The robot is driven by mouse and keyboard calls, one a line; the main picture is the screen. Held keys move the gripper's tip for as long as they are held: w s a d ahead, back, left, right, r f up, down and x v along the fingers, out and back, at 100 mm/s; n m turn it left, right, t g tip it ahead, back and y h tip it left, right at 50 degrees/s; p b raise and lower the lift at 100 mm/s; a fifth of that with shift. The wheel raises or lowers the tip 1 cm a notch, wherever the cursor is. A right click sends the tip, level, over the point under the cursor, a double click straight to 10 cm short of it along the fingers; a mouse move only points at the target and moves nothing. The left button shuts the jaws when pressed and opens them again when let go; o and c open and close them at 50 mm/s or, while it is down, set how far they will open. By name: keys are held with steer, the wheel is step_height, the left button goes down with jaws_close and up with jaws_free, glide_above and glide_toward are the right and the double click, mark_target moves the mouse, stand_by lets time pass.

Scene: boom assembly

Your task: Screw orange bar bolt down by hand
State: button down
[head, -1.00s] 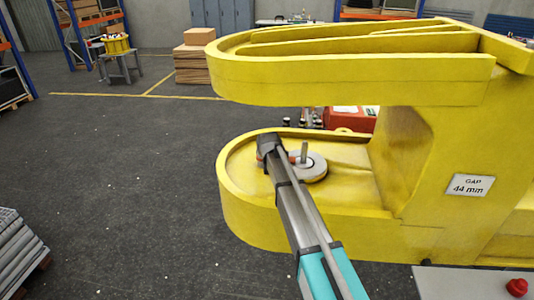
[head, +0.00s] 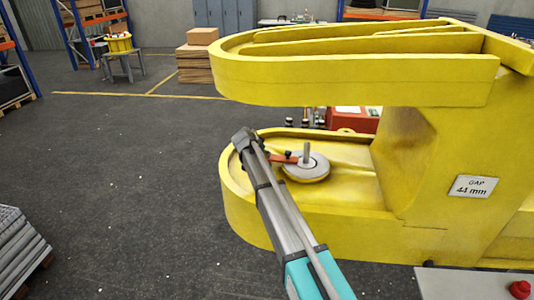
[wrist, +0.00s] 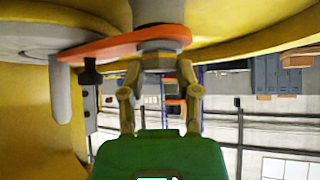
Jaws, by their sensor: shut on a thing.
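The orange bar (head: 284,158) runs left from the grey round disc (head: 306,168) and its upright pin (head: 306,152) on the lower yellow plate. My gripper (head: 243,139) is at the bar's left end. In the wrist view, which looks upside down, the bar (wrist: 118,44) passes beside the grey pin (wrist: 60,92). My gripper (wrist: 160,72) has its two fingers closed around the grey bolt (wrist: 160,47) at the bar's end. The bolt's threads are hidden.
A grey box with a red button (head: 519,289) is at the bottom right. The floor to the left is open.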

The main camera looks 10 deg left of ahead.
steer(key=m, duration=0.1)
steer(key=m+g+h, duration=0.1)
steer(key=w+m+h, duration=0.1)
steer(key=shift+a+m+g, duration=0.3)
steer(key=m+g+h, duration=0.2)
steer(key=m, duration=0.1)
steer(key=shift+w+m, duration=0.15)
steer(key=shift+m, duration=0.25)
steer(key=m+g+h, duration=0.1)
steer(key=m+g, duration=0.2)
steer(key=m, duration=0.1)
steer(key=shift+w, duration=0.15)
steer(key=shift+m+g, duration=0.7)
steer(key=shift+c, duration=1.6)
jaws_free()
steer(key=shift+d, duration=0.1)
